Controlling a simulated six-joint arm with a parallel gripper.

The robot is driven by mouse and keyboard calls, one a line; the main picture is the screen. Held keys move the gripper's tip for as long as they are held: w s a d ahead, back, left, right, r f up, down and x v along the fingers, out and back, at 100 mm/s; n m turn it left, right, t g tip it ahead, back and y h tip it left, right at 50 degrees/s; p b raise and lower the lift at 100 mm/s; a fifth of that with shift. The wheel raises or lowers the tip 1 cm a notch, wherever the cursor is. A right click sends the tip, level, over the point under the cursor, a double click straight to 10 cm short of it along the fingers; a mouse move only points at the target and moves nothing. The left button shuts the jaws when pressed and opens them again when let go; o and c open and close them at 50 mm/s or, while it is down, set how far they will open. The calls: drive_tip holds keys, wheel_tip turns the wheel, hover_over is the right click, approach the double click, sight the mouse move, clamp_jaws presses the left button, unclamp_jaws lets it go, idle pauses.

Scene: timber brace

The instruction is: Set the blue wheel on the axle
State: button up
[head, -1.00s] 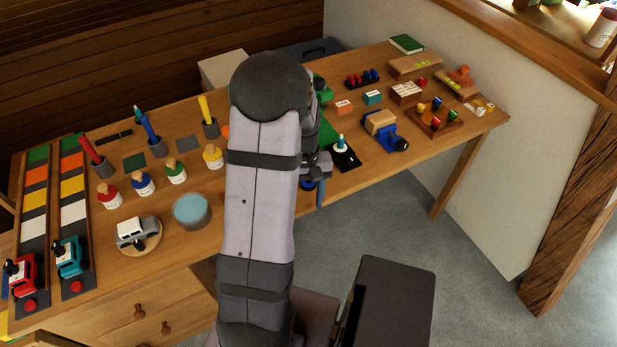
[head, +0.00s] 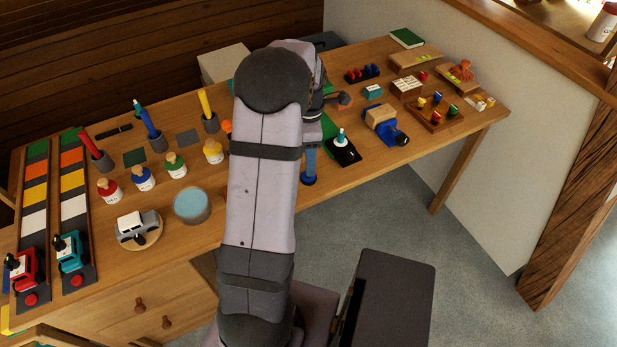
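A small blue round piece (head: 308,181), which looks like the blue wheel, sits at the table's front edge, just right of my arm. A blue upright shape (head: 310,158) stands right above it; I cannot tell whether this is part of my gripper. My forearm hides much of the area, and my fingertips cannot be made out. A grey toy car (head: 132,226) with a white roof rests on a round wooden stand (head: 152,243) at the front left. A dark round part shows on its near side; I cannot tell for sure which part is the axle.
A black plate with a white and teal peg (head: 342,146) lies right of my arm. A blue vise-like piece with a wooden block (head: 382,120) stands beyond it. A blue-topped round tin (head: 191,205), several peg figures and two coloured tracks fill the left side.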

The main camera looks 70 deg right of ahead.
drive_tip(key=shift+f, duration=0.15)
drive_tip(key=shift+f+p, duration=1.1)
drive_tip(key=shift+f, duration=2.45)
drive_tip(key=c, duration=1.1)
